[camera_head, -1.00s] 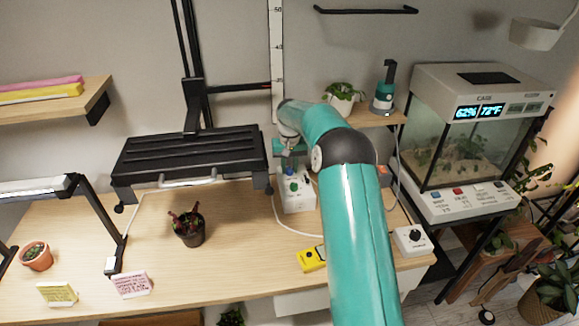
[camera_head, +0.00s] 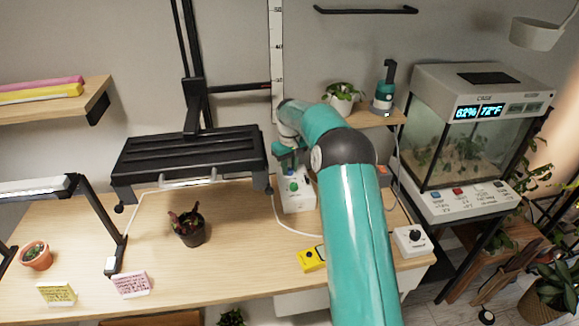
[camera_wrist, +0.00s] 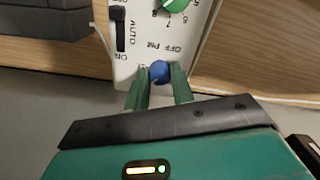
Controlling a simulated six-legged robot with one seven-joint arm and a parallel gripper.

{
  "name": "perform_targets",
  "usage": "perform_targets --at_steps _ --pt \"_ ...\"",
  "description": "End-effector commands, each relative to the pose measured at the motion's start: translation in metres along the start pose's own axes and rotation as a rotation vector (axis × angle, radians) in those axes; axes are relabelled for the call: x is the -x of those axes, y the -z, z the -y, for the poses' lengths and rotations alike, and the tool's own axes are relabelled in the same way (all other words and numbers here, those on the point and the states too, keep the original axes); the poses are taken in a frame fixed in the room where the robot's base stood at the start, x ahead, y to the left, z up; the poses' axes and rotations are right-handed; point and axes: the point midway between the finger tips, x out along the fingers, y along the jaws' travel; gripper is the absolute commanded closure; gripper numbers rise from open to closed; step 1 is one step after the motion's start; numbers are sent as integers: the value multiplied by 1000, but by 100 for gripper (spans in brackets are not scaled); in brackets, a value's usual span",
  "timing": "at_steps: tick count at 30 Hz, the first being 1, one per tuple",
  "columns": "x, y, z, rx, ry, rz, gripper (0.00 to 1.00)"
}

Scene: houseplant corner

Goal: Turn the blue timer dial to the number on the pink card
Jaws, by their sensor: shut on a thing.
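The white timer box (camera_head: 299,199) stands upright on the table near its back edge. The wrist view shows its face (camera_wrist: 133,60) with a green dial (camera_wrist: 176,5), a black slide switch and printed lettering. The small blue timer dial (camera_wrist: 160,71) sits by the "OFF" and "PM" print. My gripper (camera_wrist: 160,79) is shut on the blue dial, one finger on each side. In the head view my gripper's teal wrist is over the box, and the fingers are hard to make out. The pink card (camera_head: 131,284) stands at the table's front left; its writing is too small to read.
A potted plant (camera_head: 189,228) and a yellow card (camera_head: 57,293) are left. A black rack (camera_head: 190,153) stands close left of my gripper. A white cable crosses the table.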

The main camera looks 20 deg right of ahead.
Motion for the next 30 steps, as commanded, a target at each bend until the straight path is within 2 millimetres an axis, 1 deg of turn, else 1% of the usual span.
perform_targets --at_steps 6,7,8,9,10,18,22,26,30 --pt "2 1 0 -1 -2 -3 99" --pt "2 1 0 -1 -2 -3 70" --pt "2 1 0 -2 -1 -3 64" --pt "2 1 0 -2 -1 -3 56" --pt "1 1 0 -2 -1 -3 54" --pt "1 0 0 -2 -1 -2 54" --pt "10 1 0 -2 -2 -4 54" --pt "30 1 0 -2 -3 -5 54" --pt "62 1 0 -2 -3 -5 54"
